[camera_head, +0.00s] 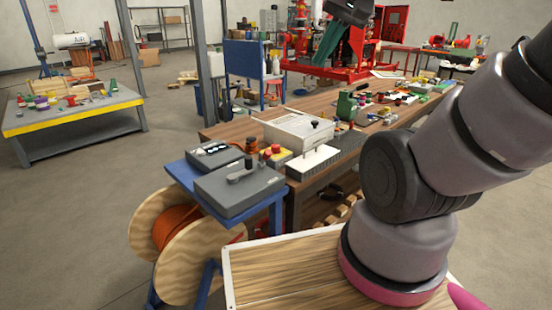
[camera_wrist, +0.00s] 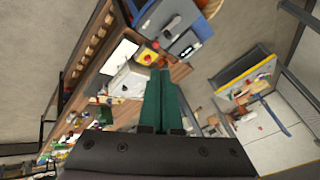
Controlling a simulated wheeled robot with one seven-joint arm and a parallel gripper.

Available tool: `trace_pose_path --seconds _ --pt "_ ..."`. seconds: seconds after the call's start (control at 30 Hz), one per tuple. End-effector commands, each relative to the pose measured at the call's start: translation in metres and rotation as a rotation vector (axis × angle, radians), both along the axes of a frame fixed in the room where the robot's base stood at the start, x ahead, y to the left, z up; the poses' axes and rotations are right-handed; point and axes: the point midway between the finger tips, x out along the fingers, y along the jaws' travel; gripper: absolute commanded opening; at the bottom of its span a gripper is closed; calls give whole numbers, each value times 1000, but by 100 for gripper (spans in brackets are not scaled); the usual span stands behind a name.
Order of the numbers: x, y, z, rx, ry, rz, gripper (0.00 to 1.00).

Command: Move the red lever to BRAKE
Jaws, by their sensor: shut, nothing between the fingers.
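I cannot clearly make out a red lever or the word BRAKE in either view. A grey control box (camera_head: 235,190) with a dark grey lever (camera_head: 248,165) stands on a blue stand, and it also shows at the top of the wrist view (camera_wrist: 181,14). Next to it are a flatter box with small switches (camera_head: 215,155) and yellow boxes with red knobs (camera_head: 276,158), also in the wrist view (camera_wrist: 147,57). My gripper (camera_head: 322,60) has green fingers and is raised high, apart from these controls. Its fingers (camera_wrist: 161,72) are shut and empty.
A wooden bench carries a large pale box (camera_head: 298,128), a white-topped box (camera_head: 313,160) with a black knob, and many small parts. A wooden cable reel (camera_head: 160,220) stands below the blue stand (camera_head: 272,212). A yellow-edged table (camera_head: 75,122) is at left. Grey posts rise behind.

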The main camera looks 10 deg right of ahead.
Motion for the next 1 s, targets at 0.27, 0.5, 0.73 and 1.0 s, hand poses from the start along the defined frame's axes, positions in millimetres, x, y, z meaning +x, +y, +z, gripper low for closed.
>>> trace_pose_path --seconds 0.27,0.5,0.73,1.0 --pt "52 0 -37 145 211 -69 0" --pt "97 -5 -76 305 366 -141 0" --pt "139 -17 -121 480 491 -222 0" --pt "181 -38 -183 710 605 -333 0"
